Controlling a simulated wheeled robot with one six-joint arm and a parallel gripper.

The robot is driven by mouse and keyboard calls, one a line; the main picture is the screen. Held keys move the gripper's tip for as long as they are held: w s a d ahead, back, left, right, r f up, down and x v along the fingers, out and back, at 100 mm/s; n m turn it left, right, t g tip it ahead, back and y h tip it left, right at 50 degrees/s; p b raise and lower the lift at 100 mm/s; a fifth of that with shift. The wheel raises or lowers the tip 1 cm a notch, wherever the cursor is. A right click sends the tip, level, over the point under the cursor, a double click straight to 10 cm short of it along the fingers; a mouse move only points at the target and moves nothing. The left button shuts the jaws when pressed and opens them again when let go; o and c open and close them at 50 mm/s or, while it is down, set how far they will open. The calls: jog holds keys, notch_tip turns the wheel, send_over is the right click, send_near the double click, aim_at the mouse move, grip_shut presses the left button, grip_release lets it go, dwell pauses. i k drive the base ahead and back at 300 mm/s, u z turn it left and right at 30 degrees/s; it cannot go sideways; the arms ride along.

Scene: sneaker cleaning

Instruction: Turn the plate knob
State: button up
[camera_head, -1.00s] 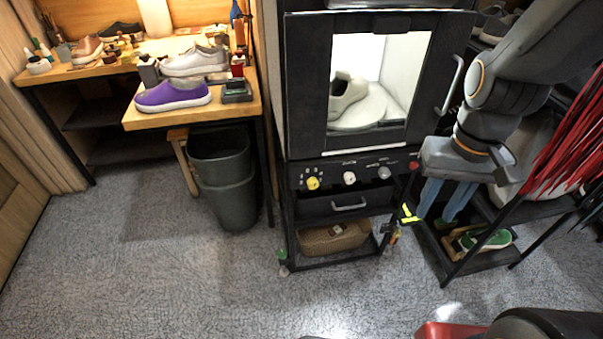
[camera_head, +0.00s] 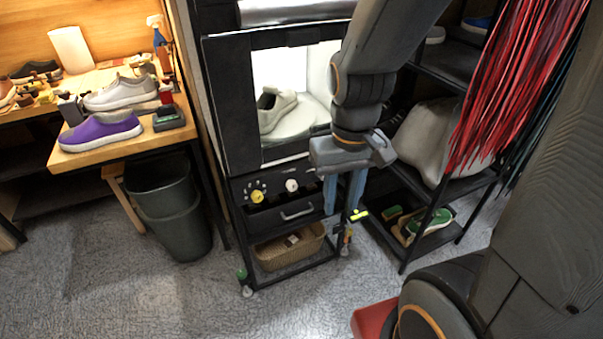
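The black cabinet's control panel (camera_head: 275,188) shows a yellow knob (camera_head: 257,196) with marks around it at the left and a white knob (camera_head: 291,185) to its right. The labels are too small to read, so I cannot tell which is the plate knob. The grey and red knobs farther right are hidden behind my gripper. My gripper (camera_head: 343,208) points down in front of the panel's right end, right of the white knob. Its two blue fingers are apart with nothing between them. A light shoe (camera_head: 284,118) sits on a round white plate (camera_head: 312,118) inside the lit cabinet.
A drawer handle (camera_head: 297,213) is below the knobs, with a wicker basket (camera_head: 290,248) underneath. A black shoe rack (camera_head: 455,237) stands close on the right. At the left are a bin (camera_head: 180,215) and a table with a purple shoe (camera_head: 100,131).

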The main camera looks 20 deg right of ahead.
aim_at(291, 186)
jog(key=u, duration=0.9)
jog(key=k, duration=0.85)
jog(key=z, duration=0.05)
